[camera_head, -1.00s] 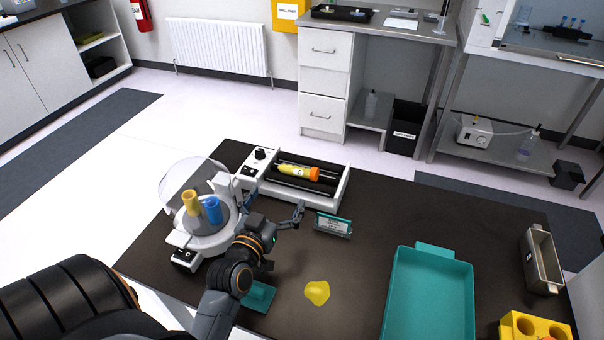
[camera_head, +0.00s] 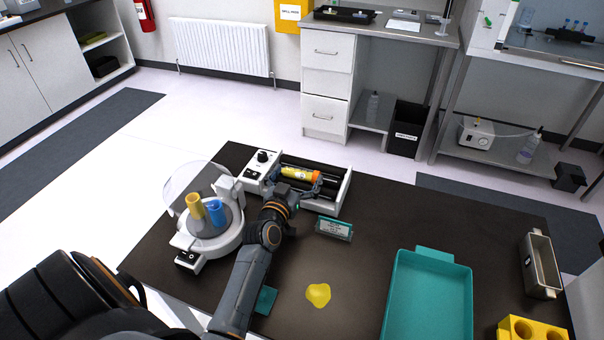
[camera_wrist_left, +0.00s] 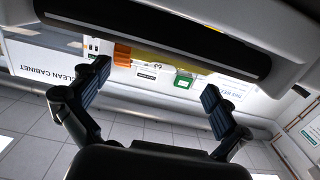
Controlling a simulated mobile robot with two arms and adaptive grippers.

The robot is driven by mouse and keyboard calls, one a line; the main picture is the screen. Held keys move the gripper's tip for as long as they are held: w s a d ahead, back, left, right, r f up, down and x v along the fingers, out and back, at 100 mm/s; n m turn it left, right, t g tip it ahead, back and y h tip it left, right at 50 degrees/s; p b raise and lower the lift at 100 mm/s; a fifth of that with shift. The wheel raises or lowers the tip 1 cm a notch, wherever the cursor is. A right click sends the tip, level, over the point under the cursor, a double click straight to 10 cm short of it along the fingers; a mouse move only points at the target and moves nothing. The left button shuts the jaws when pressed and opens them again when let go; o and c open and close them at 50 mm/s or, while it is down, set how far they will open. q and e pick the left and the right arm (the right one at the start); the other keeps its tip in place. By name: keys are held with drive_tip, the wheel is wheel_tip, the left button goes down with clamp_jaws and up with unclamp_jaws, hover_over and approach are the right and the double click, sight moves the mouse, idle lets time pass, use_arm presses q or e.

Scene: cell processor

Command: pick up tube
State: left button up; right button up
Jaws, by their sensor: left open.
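The tube (camera_head: 295,173), yellow with a pale label and an orange cap at its right end, lies on the black rollers of a white tube roller (camera_head: 343,190). In the left wrist view, the tube (camera_wrist_left: 178,63) shows as a thin yellow strip with its orange cap (camera_wrist_left: 122,55), mostly hidden by a black roller (camera_wrist_left: 150,45). My left gripper (camera_head: 303,187) is at the front of the roller, just on the near side of the tube. In the left wrist view, its fingers (camera_wrist_left: 156,92) are spread with nothing between them. My right gripper is not in view.
A round white device (camera_head: 212,240) with a clear lid holds yellow and blue tubes, left of my arm. A yellow blob (camera_head: 318,294) and a teal tray (camera_head: 430,300) lie on the dark table (camera_head: 375,225).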

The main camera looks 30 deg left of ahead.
use_arm(q)
drive_tip(key=shift+s+d, duration=0.15)
drive_tip(key=shift+s, duration=0.05)
drive_tip(key=c, duration=1.6)
drive_tip(key=shift+w+f, duration=0.1)
drive_tip(key=shift+w, duration=0.05)
clamp_jaws()
wheel_tip(320, 180, up, 10)
drive_tip(key=shift+p, duration=0.45)
drive_tip(key=shift+c, duration=1.4)
unclamp_jaws()
clamp_jaws()
